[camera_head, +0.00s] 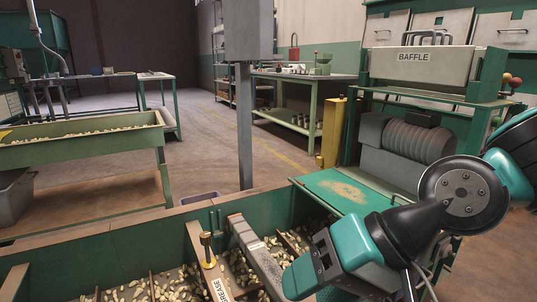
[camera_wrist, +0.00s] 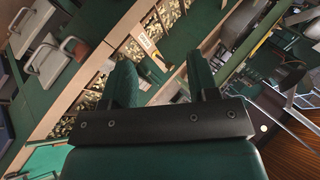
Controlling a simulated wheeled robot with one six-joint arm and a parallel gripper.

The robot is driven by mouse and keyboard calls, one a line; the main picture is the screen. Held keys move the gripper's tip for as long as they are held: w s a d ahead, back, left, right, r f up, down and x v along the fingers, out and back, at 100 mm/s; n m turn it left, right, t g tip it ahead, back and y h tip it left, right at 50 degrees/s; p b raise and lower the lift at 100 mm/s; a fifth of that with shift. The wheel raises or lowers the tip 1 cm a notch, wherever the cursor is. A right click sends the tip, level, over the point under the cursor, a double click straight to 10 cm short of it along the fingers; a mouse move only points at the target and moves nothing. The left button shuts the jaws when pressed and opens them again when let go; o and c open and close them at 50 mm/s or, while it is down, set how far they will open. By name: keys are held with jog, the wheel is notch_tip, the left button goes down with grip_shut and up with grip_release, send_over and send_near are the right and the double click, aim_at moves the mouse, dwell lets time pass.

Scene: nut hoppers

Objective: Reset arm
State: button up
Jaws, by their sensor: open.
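My arm reaches in from the right in the head view, bent at a dark round joint, with its teal end low over the near green hopper (camera_head: 120,240). The wrist view shows my gripper (camera_wrist: 162,72) with its two green fingers apart and nothing between them. Beyond the fingers lie hopper compartments with pale nuts (camera_wrist: 130,50) and a small labelled piece with a brass-coloured end. The fingertips are not clear in the head view.
A wooden bar marked GREASE (camera_head: 220,285) and a grey bar (camera_head: 257,258) cross the hopper beside my arm. A grey post (camera_head: 244,130) rises behind it. A machine with a BAFFLE box (camera_head: 418,65) stands at the right. Open floor (camera_head: 290,160) lies beyond.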

jog(key=s+d+r+n+g+h+p, duration=0.1)
jog(key=s+d+r+n+h+p, duration=0.3)
jog(key=d, duration=0.6)
notch_tip(320, 180, up, 37)
jog(key=p, duration=3.6)
jog(key=shift+s+a+n+h, duration=0.3)
jog(key=shift+s+a+n, duration=0.05)
jog(key=shift+n, duration=0.05)
jog(key=shift+c, duration=0.4)
